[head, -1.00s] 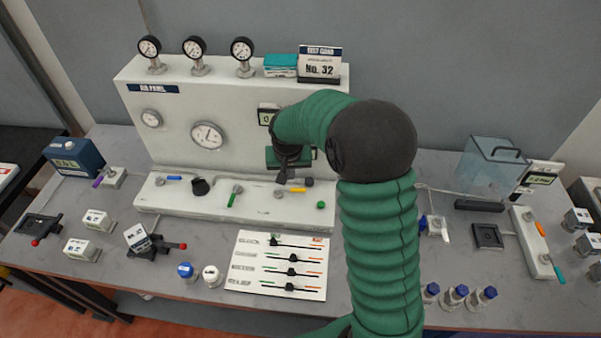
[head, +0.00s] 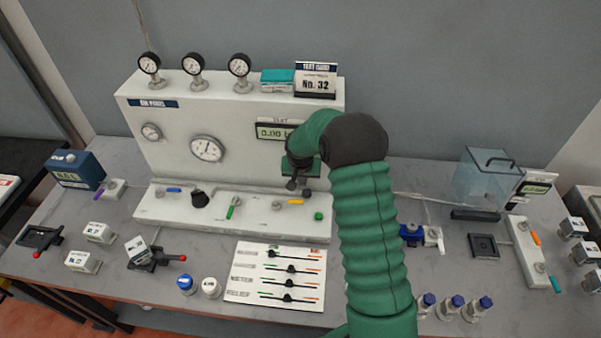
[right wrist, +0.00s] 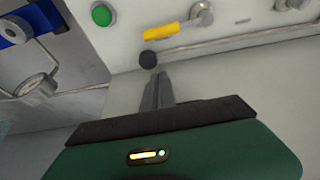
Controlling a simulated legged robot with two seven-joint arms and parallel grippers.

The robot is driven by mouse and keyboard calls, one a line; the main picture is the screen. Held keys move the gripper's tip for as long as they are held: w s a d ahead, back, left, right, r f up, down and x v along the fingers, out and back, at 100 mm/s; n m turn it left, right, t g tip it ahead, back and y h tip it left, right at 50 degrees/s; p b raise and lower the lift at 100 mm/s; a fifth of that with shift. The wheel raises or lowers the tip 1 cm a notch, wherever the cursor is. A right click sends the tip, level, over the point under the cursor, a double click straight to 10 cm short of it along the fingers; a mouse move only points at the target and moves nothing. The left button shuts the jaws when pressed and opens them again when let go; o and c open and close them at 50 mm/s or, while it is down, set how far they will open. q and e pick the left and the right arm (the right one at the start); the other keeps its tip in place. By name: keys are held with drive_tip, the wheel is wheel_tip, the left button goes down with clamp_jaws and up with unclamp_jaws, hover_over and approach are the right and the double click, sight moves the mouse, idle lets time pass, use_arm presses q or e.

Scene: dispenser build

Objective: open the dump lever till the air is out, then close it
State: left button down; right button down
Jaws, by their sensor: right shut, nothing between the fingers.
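The air panel (head: 150,170) has a sloping lower ledge with a yellow lever (head: 295,202) at its right part, lying roughly along the ledge. No label naming the dump lever is readable. In the right wrist view the yellow lever (right wrist: 162,32) extends from a silver valve (right wrist: 200,12). My right gripper (head: 296,187) is shut and empty, low in front of the panel's right part. The panel display (head: 272,132) reads 0.00. My left gripper is out of view.
Blue (head: 174,190) and green (head: 233,208) levers and a green button (head: 318,216) share the ledge. A board with sliders (head: 270,275) lies in front. A blue-and-silver fitting (head: 412,235) and a clear box (head: 485,178) stand right of my arm.

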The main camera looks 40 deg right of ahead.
sight(289, 201)
drive_tip(key=shift+x, duration=1.1)
drive_tip(key=s+a, duration=0.1)
drive_tip(key=s+a+p, duration=0.1)
drive_tip(key=shift+s+a+f, duration=0.1)
drive_tip(key=shift+s+a, duration=0.1)
drive_tip(key=shift+a, duration=0.2)
drive_tip(key=shift+s+a, duration=0.2)
drive_tip(key=shift+a, duration=0.25)
drive_tip(key=shift+d, duration=0.1)
